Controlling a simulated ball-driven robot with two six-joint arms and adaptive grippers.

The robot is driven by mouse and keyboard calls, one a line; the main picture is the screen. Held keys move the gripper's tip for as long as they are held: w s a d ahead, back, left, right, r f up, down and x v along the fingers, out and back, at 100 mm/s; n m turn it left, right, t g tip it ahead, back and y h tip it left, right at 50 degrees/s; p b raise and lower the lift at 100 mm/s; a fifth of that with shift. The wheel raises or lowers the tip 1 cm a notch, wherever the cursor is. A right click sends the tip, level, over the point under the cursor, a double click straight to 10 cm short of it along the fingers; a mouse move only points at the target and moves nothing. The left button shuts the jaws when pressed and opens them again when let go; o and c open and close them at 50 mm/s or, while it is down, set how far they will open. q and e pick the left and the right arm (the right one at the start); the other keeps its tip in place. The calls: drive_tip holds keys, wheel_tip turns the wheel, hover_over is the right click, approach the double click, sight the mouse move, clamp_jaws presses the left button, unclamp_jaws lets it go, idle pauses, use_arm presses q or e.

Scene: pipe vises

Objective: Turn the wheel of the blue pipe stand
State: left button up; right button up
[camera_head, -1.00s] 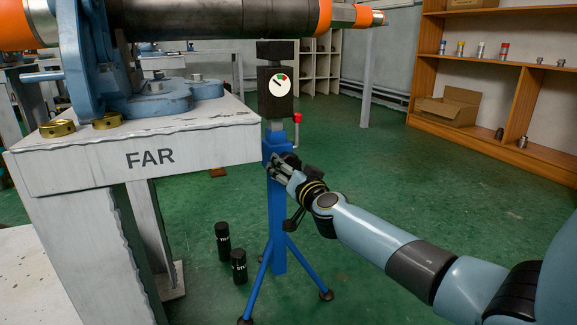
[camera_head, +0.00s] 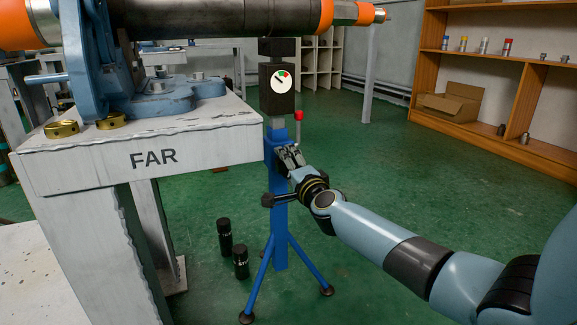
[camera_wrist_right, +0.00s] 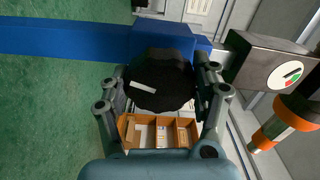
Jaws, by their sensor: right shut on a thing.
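The blue pipe stand (camera_head: 280,230) stands upright on three legs beside the bench marked FAR. Its black wheel (camera_wrist_right: 160,78) is a ribbed disc with a white mark, in the middle of the right wrist view. My right gripper (camera_head: 289,157) is at the stand's upper part, and its fingers are closed on both sides of the wheel, also in the right wrist view (camera_wrist_right: 165,95). In the head view the gripper mostly hides the wheel. A dark box with a round gauge (camera_head: 281,82) sits atop the stand, with a red-tipped lever (camera_head: 299,116) below it. My left gripper is out of view.
The white FAR bench (camera_head: 150,160) is just left of the stand, bearing a blue vise (camera_head: 85,65) and brass rings (camera_head: 62,129). A thick pipe (camera_head: 225,17) passes overhead. Two black canisters (camera_head: 225,237) stand on the floor. A wooden shelf (camera_head: 480,75) is at back right.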

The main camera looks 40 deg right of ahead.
drive_tip(key=m, duration=0.3)
drive_tip(key=shift+s+f+m, duration=0.1)
drive_tip(key=shift+m, duration=0.3)
drive_tip(key=m, duration=0.2)
drive_tip(key=shift+m, duration=0.4)
drive_tip(key=m, duration=0.3)
drive_tip(key=shift+m+b, duration=0.3)
drive_tip(key=shift+m, duration=0.9)
drive_tip(key=m, duration=0.2)
drive_tip(key=shift+d+m+b, duration=0.1)
drive_tip(key=shift+m+b, duration=0.2)
drive_tip(key=shift+m, duration=0.9)
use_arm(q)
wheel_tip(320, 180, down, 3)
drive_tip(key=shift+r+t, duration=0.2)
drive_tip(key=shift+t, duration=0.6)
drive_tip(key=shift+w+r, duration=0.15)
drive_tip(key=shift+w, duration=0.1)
